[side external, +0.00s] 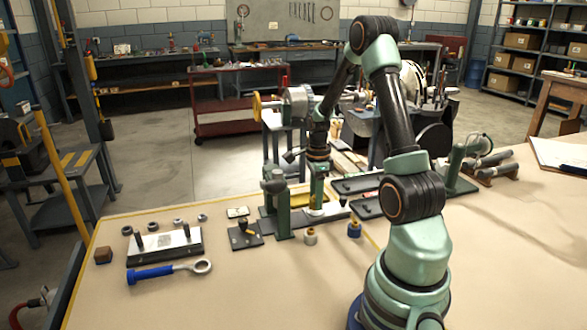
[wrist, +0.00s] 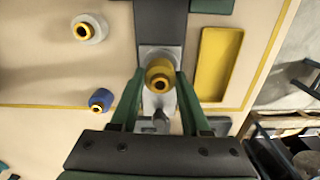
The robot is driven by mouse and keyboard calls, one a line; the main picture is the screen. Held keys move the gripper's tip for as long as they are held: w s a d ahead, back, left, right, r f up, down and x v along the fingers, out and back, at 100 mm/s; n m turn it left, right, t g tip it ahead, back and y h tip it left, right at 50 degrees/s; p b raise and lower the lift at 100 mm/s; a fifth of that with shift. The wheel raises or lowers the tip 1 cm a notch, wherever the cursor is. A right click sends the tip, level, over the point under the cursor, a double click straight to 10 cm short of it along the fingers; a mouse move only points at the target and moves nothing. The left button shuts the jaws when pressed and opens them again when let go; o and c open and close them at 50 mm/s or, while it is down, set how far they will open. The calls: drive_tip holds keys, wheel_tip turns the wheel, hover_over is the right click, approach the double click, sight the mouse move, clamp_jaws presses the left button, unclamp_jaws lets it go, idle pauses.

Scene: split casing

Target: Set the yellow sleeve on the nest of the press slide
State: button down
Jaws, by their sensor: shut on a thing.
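My gripper (wrist: 160,74) is shut on the yellow sleeve (wrist: 159,80), with a green finger on each side of it. In the wrist view the sleeve is over the pale grey press slide (wrist: 151,104). I cannot tell whether it touches the nest, which the sleeve covers. In the side view my gripper (side external: 317,198) points down at the small green press, and its fingers largely hide the sleeve.
A white sleeve (side external: 310,236) and a blue sleeve (side external: 354,229) stand on the bench in front of the press. A yellow tray (wrist: 221,64) lies beside the slide. A blue-handled tool (side external: 168,271) and a studded block (side external: 164,247) are at the left.

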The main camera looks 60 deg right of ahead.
drive_tip(key=shift+f, duration=0.7)
idle(0.7)
drive_tip(key=shift+c, duration=1.5)
unclamp_jaws()
drive_tip(key=shift+o, duration=0.3)
drive_tip(key=shift+o, duration=1.2)
drive_tip(key=shift+r, duration=3.5)
